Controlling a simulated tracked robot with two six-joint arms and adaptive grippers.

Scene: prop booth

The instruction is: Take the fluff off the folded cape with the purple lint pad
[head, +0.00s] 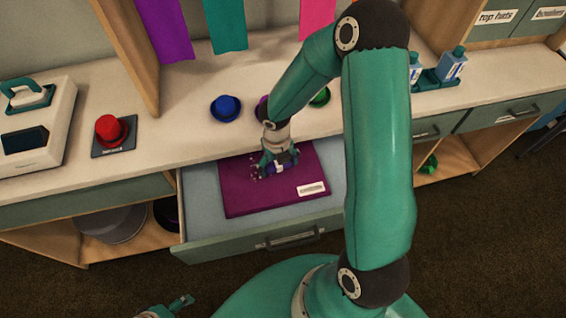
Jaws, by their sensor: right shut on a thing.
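The folded magenta cape (255,202) lies flat in an open drawer (200,196), with a white label (312,188) near its front right corner. Small pale specks of fluff (256,170) show on its left back part, beside my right gripper. My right gripper (279,164) points down over the cape, shut on the purple lint pad (272,170), which is mostly hidden by the fingers. I cannot tell whether the pad touches the cloth. My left gripper (182,302) is low at the bottom edge, away from the drawer; its jaw state is unclear.
On the counter (180,120) behind the drawer stand a red hat (111,130) on a dark mat, a blue hat (226,107), a green hat (320,97) and a white machine (38,120). Bottles (453,63) stand at the back right. My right arm hides part of the counter.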

